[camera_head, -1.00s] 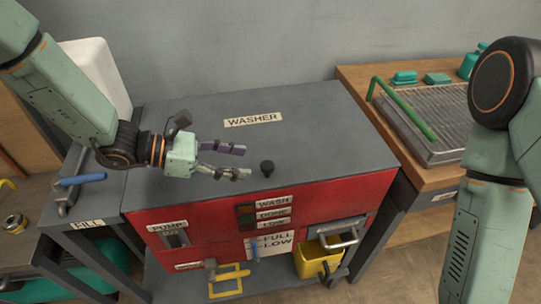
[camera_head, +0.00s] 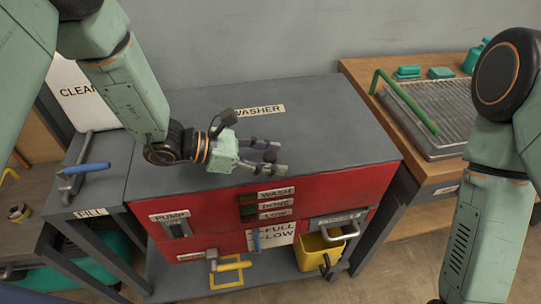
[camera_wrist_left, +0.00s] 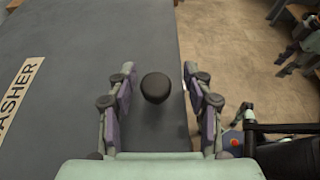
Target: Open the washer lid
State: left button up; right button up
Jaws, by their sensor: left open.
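The washer is a red cabinet (camera_head: 215,216) with a flat grey lid (camera_head: 320,115) lying shut on top. A small black knob (camera_wrist_left: 156,87) stands near the lid's front edge. In the left wrist view the knob lies between the two fingers of my left gripper (camera_wrist_left: 160,98), with a gap on both sides. In the head view my left gripper (camera_head: 268,157) is low over the lid's front part, and its fingers hide the knob. The left gripper is open. My right arm shows at the right edge, but its gripper is out of view.
A blue-handled lever (camera_head: 85,168) stands on the grey side unit at the left. A wooden bench (camera_head: 450,180) with a green-handled grated tray (camera_head: 437,108) stands at the right. A yellow bucket (camera_head: 318,250) hangs at the washer's lower front.

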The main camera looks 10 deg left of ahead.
pick_arm(q)
jog(key=shift+w+f, duration=0.1)
jog(key=shift+w, duration=0.05)
jog(key=shift+w+a+f, duration=0.1)
jog(key=shift+a, duration=0.1)
jog(key=shift+c, duration=0.8)
jog(key=shift+s+d, duration=0.15)
jog(key=shift+s, duration=0.05)
jog(key=c, duration=0.5)
grip_shut()
